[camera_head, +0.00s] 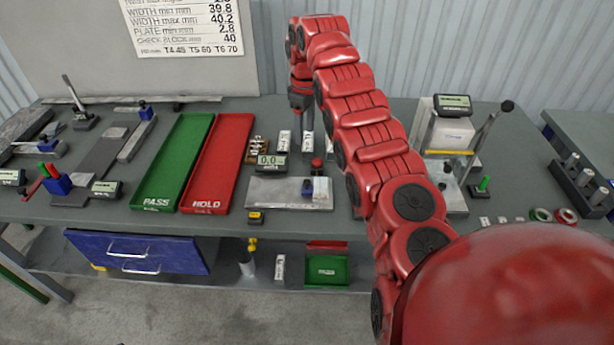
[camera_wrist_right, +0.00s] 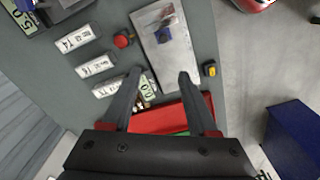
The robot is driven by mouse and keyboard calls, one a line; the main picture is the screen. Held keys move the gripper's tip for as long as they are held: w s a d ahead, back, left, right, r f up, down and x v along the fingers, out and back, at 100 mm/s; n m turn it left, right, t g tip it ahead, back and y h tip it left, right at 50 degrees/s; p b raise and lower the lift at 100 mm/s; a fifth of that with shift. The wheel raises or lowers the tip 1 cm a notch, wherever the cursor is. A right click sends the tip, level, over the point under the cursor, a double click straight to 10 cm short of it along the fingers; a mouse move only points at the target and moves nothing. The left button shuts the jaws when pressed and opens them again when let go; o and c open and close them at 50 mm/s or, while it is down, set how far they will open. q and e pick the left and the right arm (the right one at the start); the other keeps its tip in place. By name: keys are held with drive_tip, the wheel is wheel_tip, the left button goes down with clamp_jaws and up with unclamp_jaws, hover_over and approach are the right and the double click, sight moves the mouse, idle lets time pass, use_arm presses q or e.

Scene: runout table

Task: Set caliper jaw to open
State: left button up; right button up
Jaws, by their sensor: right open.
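The caliper is likely the grey steel plate (camera_head: 262,193) at mid-table, with a small blue piece (camera_head: 308,187) at its right end and a readout (camera_head: 271,161) showing 0.0 behind it. In the right wrist view the plate (camera_wrist_right: 157,62) lies below and ahead of the fingers, with the blue piece (camera_wrist_right: 166,33) farther along it. I cannot make out the jaw gap. My right gripper (camera_wrist_right: 158,75) is open and empty, its fingertips over the near part of the plate, apparently above it without touching. In the head view it hangs behind the plate. My left gripper is not in view.
The green PASS tray (camera_head: 172,165) and red HOLD tray (camera_head: 221,165) lie left of the plate. A red button (camera_head: 317,163) and white labelled blocks (camera_head: 283,141) stand close behind it. A small yellow block (camera_head: 255,216) is in front. A lever stand (camera_head: 487,140) is at right.

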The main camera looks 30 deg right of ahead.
drive_tip(key=s, duration=0.1)
drive_tip(key=p, duration=0.5)
hover_over(307, 181)
drive_tip(key=shift+g, duration=0.3)
wheel_tip(307, 181, down, 11)
drive_tip(key=shift+s+a+r, duration=0.1)
drive_tip(key=shift+s+r, duration=0.05)
wheel_tip(307, 181, down, 5)
drive_tip(key=shift+f, duration=0.65)
clamp_jaws()
